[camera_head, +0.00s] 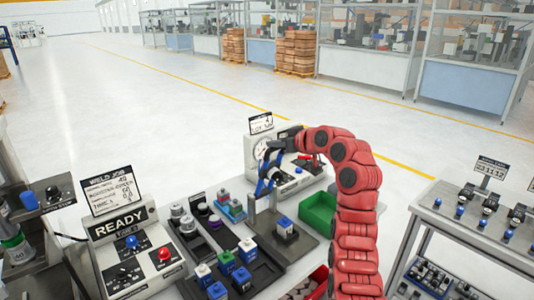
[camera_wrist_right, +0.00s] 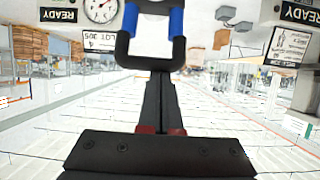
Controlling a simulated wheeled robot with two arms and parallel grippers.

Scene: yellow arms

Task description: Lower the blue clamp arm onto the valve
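The blue clamp arm (camera_head: 263,187) stands raised on a grey fixture plate in the head view. Its two blue bars (camera_wrist_right: 177,21) join a black U-shaped handle in the right wrist view. A small valve with a blue top (camera_head: 284,224) sits on the plate, in front of and below the raised arm. My right gripper (camera_head: 279,146) is at the top of the clamp arm, on a red arm curving in from the right. In the wrist view its dark fingers (camera_wrist_right: 160,82) are together at the handle's crossbar and appear closed on it. My left gripper is not in view.
A green bin (camera_head: 318,213) stands right of the fixture, with a red bin (camera_head: 316,282) nearer. A tray of several coloured-top parts (camera_head: 229,266) lies to the left. A gauge box (camera_head: 262,147) stands behind. A READY panel (camera_head: 125,222) is farther left; a parts cart (camera_head: 470,228) is right.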

